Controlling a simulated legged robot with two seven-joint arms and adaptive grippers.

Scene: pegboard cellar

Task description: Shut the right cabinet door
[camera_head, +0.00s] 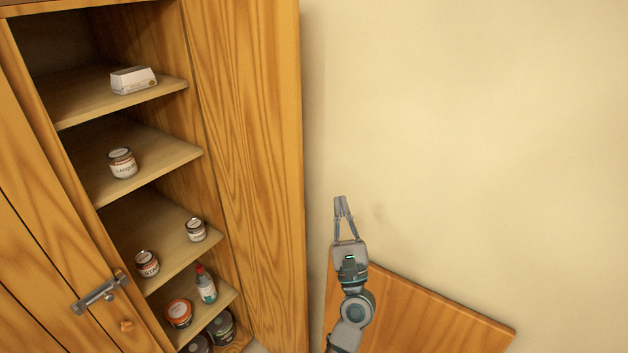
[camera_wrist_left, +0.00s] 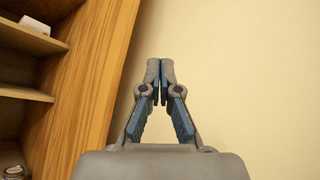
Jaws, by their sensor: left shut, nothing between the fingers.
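The wooden cabinet stands at the left in the head view. Its right door (camera_head: 250,150) is swung open, and its wood face shows beside the open shelves. The door also shows in the wrist view (camera_wrist_left: 92,85), left of the fingers. The left door (camera_head: 50,225) covers the cabinet's left part and carries a metal latch (camera_head: 100,292). My left gripper (camera_head: 340,200) is shut and empty, just right of the open door's outer edge in the picture, in front of the wall. In the wrist view its fingertips (camera_wrist_left: 153,70) meet. Contact with the door is not visible. My right gripper is out of view.
Shelves hold a white box (camera_head: 133,80), a lacquer jar (camera_head: 122,163), small jars (camera_head: 196,230), a bottle (camera_head: 205,284) and cans (camera_head: 179,313). A flat wooden board (camera_head: 440,315) lies low at the right, partly behind my arm. The plain wall (camera_head: 470,130) fills the right side.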

